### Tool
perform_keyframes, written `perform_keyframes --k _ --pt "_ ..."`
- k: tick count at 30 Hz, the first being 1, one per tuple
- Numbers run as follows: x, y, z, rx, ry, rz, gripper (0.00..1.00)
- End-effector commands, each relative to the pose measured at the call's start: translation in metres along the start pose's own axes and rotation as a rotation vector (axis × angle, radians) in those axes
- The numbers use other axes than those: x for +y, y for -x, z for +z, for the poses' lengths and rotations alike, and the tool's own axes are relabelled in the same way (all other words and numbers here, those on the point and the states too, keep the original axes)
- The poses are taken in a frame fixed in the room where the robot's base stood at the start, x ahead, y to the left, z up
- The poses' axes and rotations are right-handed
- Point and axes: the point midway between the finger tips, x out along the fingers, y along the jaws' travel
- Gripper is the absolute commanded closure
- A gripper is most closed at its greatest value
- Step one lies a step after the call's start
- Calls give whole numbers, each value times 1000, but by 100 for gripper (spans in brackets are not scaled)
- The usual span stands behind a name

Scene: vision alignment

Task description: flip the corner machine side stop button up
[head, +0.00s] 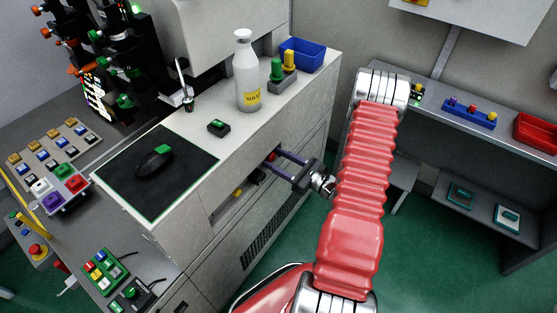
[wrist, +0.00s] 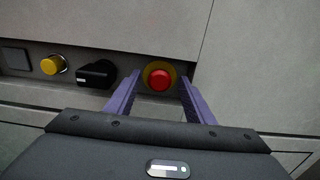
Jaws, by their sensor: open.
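The red stop button (wrist: 160,80) with a yellow ring sits in a recessed panel on the side of the grey machine. In the head view a small bit of red (head: 271,156) shows there, partly hidden by my gripper. My gripper (head: 277,154) points at the recess from the right. In the wrist view its two purple fingers (wrist: 160,88) are open, one on each side of the button, with nothing gripped. I cannot tell whether the fingers touch the button.
Left of the button in the recess are a black rotary switch (wrist: 97,74) and a yellow button (wrist: 53,65). The machine top holds a white bottle (head: 246,75), a blue bin (head: 303,54) and a black mat (head: 185,165). Green floor is free at the right.

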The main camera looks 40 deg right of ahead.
Motion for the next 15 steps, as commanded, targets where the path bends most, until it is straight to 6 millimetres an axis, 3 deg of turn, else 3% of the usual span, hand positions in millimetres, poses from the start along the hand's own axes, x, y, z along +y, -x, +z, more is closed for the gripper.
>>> perform_keyframes --k 6,15 --pt "0 0 0 0 0 0 52" --pt "0 0 0 0 0 0 73"
